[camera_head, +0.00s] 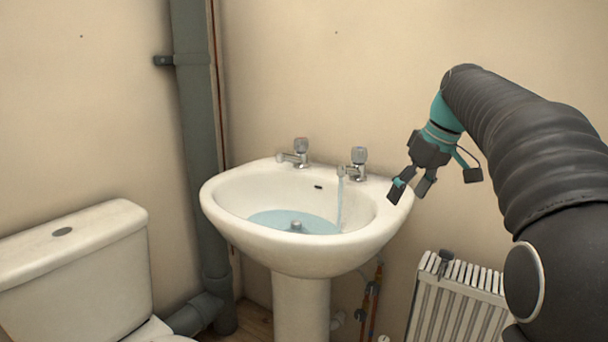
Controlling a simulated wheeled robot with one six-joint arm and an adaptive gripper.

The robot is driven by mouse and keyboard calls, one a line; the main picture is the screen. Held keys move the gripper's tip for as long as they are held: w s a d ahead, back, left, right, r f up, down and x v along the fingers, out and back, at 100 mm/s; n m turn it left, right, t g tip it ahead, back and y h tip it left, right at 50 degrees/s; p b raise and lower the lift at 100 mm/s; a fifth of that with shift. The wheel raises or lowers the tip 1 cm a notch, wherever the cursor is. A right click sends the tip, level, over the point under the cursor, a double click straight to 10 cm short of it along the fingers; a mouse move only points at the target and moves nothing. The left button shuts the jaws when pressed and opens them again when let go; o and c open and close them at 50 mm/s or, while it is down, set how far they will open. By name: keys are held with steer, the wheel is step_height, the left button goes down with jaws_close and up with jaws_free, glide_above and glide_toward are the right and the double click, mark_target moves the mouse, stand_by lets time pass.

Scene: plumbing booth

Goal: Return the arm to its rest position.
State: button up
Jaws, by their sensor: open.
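My arm reaches in from the right side of the head view, bent over at the top. My gripper (411,192) hangs at its end, pointing down and to the left. Its dark fingers are apart with nothing between them. It appears near the right rim of the white basin (292,254), beside the right tap; I cannot tell whether it is over the rim or in front of it.
Water runs from the right tap (358,163) into the basin, where bluish water (275,219) stands. The left tap (298,153) shows no stream. A toilet cistern (75,265) is at left, a grey pipe (195,130) in the corner, a radiator (455,300) at lower right.

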steer(key=s+a+f+m+t+h, duration=0.1)
steer(key=s+f+m, duration=0.1)
steer(key=s+f, duration=0.4)
steer(key=s+a+f+m+t+h, duration=0.1)
steer(key=s+f, duration=0.5)
steer(key=s, duration=0.6)
steer(key=s+a+f+m+h, duration=0.1)
steer(key=s+a+f+m, duration=0.2)
steer(key=s+f, duration=0.3)
steer(key=shift+s+a+t, duration=0.2)
steer(key=shift+s+t, duration=0.2)
steer(key=shift+s, duration=1.7)
